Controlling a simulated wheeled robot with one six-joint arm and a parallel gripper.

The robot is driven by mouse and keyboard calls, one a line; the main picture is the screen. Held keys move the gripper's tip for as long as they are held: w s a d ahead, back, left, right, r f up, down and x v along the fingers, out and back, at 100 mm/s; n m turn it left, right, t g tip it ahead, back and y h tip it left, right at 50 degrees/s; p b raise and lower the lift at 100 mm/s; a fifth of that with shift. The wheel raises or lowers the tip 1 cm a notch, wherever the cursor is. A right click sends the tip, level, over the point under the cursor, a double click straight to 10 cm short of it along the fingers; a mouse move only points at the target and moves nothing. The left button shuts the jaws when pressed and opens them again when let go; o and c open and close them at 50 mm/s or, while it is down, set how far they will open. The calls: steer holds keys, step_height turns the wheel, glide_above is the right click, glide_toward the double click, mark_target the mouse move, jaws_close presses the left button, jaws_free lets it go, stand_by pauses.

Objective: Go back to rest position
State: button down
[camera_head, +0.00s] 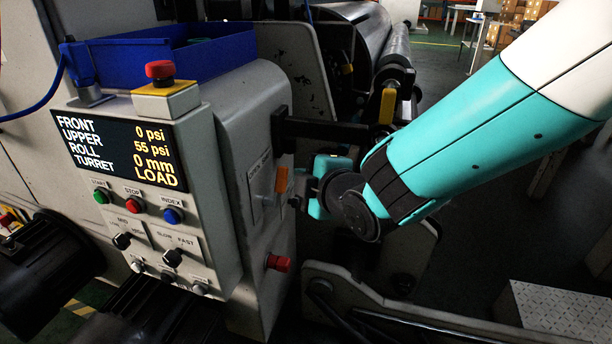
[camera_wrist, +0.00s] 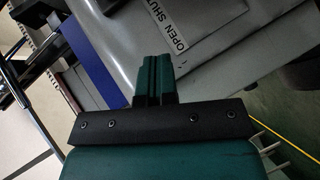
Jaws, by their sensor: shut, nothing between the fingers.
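My arm, teal and white, reaches in from the right in the head view. My gripper (camera_head: 294,202) points left at the side face of the machine's control cabinet, close to an orange lever handle (camera_head: 281,180). Whether it touches the cabinet or lever cannot be told. In the wrist view my gripper (camera_wrist: 154,62) has its dark green fingers together with nothing between them. A label reading OPEN SHUT (camera_wrist: 184,29) lies on the grey panel just beyond the fingertips. The orange lever does not show in the wrist view.
The control panel (camera_head: 190,255) with buttons and a display reading LOAD stands at left. A blue tray (camera_head: 150,52) sits behind it. A red knob (camera_head: 279,263) juts out below the lever. Rollers (camera_head: 345,35) stand behind; a grey machine arm (camera_head: 400,318) lies below my gripper.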

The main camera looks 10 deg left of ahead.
steer(key=s+d+r+m+g+h, duration=0.2)
steer(key=s+d+m, duration=0.15)
steer(key=d, duration=0.25)
steer(key=s+d+r+m+g+h, duration=0.1)
steer(key=s+d+m+g, duration=0.1)
steer(key=d+m, duration=0.4)
steer(key=s+d+r+m+g+h, duration=0.1)
steer(key=s+d+m+g, duration=0.2)
steer(key=s+d, duration=0.45)
steer(key=s+d+r+m+g+h, duration=0.1)
steer(key=s+d+m+g, duration=0.3)
steer(key=s, duration=0.6)
step_height(320, 180, up, 18)
steer(key=d+p, duration=0.1)
steer(key=p, duration=1.7)
steer(key=shift+s+d+r+n+h, duration=0.15)
steer(key=shift+s+d+n+h, duration=0.1)
steer(key=shift+s+n+h, duration=0.15)
